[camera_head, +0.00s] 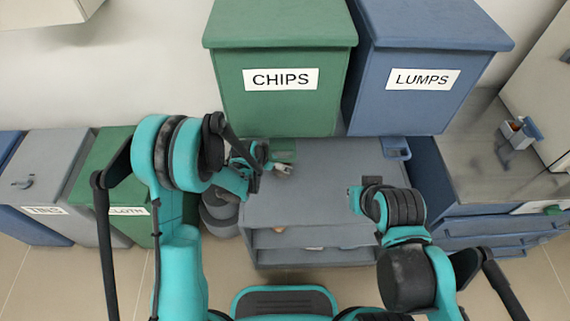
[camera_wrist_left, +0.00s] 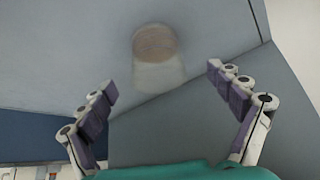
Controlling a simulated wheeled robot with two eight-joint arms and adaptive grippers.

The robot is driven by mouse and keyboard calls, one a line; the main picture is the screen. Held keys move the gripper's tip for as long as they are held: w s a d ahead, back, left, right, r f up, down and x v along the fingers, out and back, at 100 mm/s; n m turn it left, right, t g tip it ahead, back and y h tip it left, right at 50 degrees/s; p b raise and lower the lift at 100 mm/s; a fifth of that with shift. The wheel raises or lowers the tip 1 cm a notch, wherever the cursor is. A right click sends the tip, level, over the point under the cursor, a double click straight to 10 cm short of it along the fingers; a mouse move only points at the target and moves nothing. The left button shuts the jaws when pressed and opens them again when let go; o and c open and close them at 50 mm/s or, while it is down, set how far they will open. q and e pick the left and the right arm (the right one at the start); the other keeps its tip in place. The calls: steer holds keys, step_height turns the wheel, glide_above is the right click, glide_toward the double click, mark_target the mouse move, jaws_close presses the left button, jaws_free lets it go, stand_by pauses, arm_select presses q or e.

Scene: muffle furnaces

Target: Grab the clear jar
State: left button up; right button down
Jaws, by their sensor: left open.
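The clear jar (camera_wrist_left: 158,62) shows in the left wrist view, see-through with a brownish round top or contents. It stands on a grey surface, above and between my left fingertips, apart from both. My left gripper (camera_wrist_left: 161,78) is open and empty, its two fingers spread wide. In the head view my left gripper (camera_head: 284,169) is over the back left of the grey cart (camera_head: 325,205). A small brownish thing on the cart top just below it may be the jar; it is too small to tell. My right gripper (camera_head: 370,183) is over the cart's right side, its fingers unclear.
A green CHIPS bin (camera_head: 280,108) and a blue LUMPS bin (camera_head: 420,108) stand behind the cart. A steel-topped bench (camera_head: 470,165) is at right. Several more bins (camera_head: 50,170) stand at left. The middle of the cart top is clear.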

arm_select(q)
steer(key=shift+b+x, duration=0.4)
steer(key=shift+x, duration=0.4)
steer(key=b+x, duration=0.1)
steer(key=x, duration=0.1)
steer(key=b+x, duration=0.2)
steer(key=x, duration=0.1)
steer(key=shift+s+d+f, duration=0.1)
steer(key=shift+d+f, duration=0.1)
steer(key=shift+f, duration=0.2)
steer(key=shift+r, duration=0.15)
steer(key=c, duration=1.4)
steer(key=shift+c, duration=0.2)
